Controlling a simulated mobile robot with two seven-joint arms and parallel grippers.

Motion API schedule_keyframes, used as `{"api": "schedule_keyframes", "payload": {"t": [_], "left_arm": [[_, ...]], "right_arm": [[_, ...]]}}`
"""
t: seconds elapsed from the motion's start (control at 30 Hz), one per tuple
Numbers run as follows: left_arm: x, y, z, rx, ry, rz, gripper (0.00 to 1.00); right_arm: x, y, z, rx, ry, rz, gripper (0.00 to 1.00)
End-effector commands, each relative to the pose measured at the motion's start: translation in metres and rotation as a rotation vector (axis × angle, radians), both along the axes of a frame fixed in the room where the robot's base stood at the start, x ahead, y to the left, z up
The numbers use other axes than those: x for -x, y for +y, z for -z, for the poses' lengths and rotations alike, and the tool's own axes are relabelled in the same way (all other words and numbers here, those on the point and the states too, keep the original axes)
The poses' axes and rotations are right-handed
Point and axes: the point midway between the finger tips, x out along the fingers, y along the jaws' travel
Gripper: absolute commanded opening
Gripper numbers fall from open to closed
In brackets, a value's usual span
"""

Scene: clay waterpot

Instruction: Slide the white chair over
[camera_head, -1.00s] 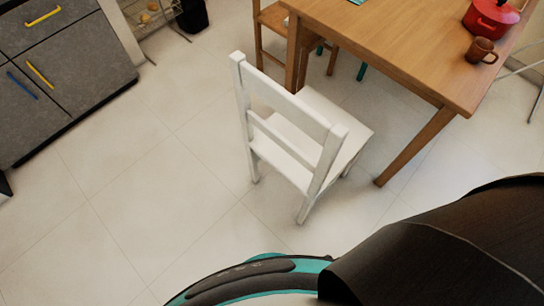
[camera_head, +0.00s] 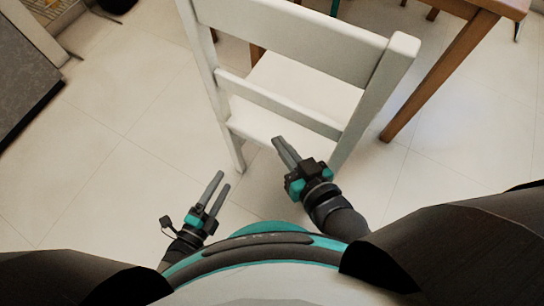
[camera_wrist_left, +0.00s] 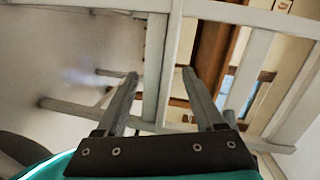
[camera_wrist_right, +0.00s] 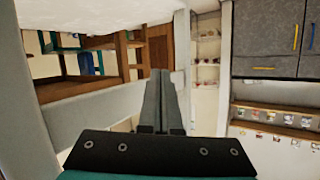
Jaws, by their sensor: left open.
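The white chair (camera_head: 290,38) stands upright right in front of me, its backrest toward me, in the head view. Its pale bars also fill much of the left wrist view (camera_wrist_left: 155,70). My left gripper (camera_head: 224,179) is open and empty, low to the left of the chair's near side. My right gripper (camera_head: 279,141) has its fingers together with nothing seen between them. In the head view its tips overlap the chair's seat edge below the lower back rail; I cannot tell if they touch.
A wooden table (camera_head: 440,78) stands beyond the chair to the right, its leg close to the chair's right side. Grey cabinets (camera_head: 22,85) are at the far left. The tiled floor (camera_head: 110,150) left of the chair is clear.

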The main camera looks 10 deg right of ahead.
Motion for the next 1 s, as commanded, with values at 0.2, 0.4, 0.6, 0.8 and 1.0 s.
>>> {"api": "schedule_keyframes", "payload": {"t": [0.2, 0.4, 0.6, 0.8, 1.0], "left_arm": [[0.0, -0.013, 0.005, -0.065, -0.188, 0.094, 0.7], [-0.006, -0.02, 0.0, -0.079, -0.237, 0.116, 0.7], [-0.036, -0.042, -0.001, -0.077, -0.239, 0.115, 0.7], [-0.076, -0.071, 0.0, -0.076, -0.235, 0.115, 0.7], [-0.11, -0.096, -0.001, -0.076, -0.233, 0.114, 0.7]], "right_arm": [[-0.004, 0.005, -0.029, -0.066, -0.112, 0.001, 0.0], [-0.003, 0.006, -0.04, -0.084, -0.141, 0.001, 0.0], [-0.001, 0.008, -0.043, -0.105, -0.171, 0.003, 0.0], [0.003, 0.011, -0.049, -0.15, -0.241, 0.01, 0.0], [0.003, 0.011, -0.049, -0.148, -0.238, 0.01, 0.0]]}}
